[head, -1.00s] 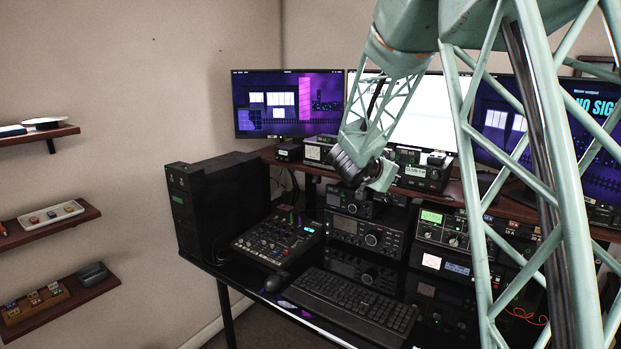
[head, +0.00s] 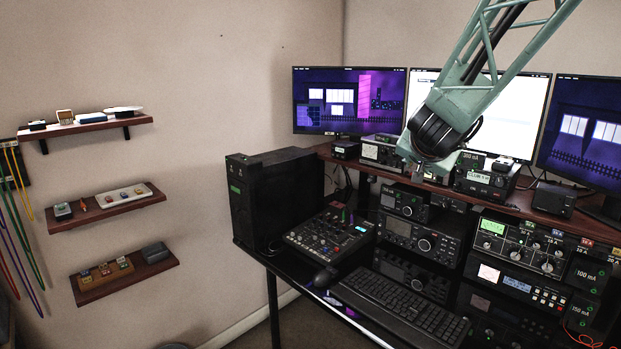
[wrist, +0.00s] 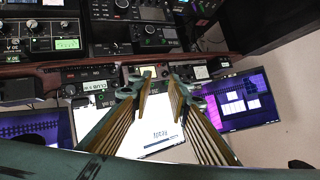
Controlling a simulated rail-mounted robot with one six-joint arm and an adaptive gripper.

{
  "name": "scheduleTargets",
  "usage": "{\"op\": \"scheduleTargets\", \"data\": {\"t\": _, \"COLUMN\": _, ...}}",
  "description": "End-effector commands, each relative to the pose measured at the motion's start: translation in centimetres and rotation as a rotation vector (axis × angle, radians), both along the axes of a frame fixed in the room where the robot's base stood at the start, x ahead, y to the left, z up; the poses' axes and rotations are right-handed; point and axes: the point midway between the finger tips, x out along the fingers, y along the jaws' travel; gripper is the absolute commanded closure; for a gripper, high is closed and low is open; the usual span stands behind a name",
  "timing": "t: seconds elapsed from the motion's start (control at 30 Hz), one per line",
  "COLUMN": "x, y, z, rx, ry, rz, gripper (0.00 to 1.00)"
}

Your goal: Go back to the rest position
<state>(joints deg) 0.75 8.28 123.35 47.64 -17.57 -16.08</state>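My gripper (wrist: 160,78) shows in the wrist view with its two ribbed fingers apart and nothing between them. The white-screened monitor (wrist: 160,118) shows beyond the fingers. In the head view my arm reaches in from the upper right, and its end is in front of the middle monitor (head: 462,100), above the upper desk shelf. The fingers cannot be made out there. The radio units with tuner knobs (head: 420,238) stand below, apart from my arm. The panel with several knobs (head: 518,243) is to their right.
A black computer tower (head: 275,200), a mixer (head: 330,238) and a keyboard (head: 400,305) are on the desk. Small radios (head: 487,178) line the upper shelf. Monitors stand left (head: 348,102) and right (head: 590,130). Wall shelves (head: 122,204) are at the left, with open space before them.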

Motion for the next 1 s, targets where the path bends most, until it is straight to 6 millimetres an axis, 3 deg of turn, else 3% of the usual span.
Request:
{"op": "scheduleTargets", "data": {"t": 0.5, "x": -9.8, "y": 7.3, "z": 2.2, "rx": 0.025, "ry": 0.106, "rz": 0.236, "gripper": 0.83}}
{"op": "scheduleTargets", "data": {"t": 1.0, "x": -22.1, "y": 11.6, "z": 1.5, "rx": 0.006, "ry": 0.26, "rz": 0.417, "gripper": 0.83}}
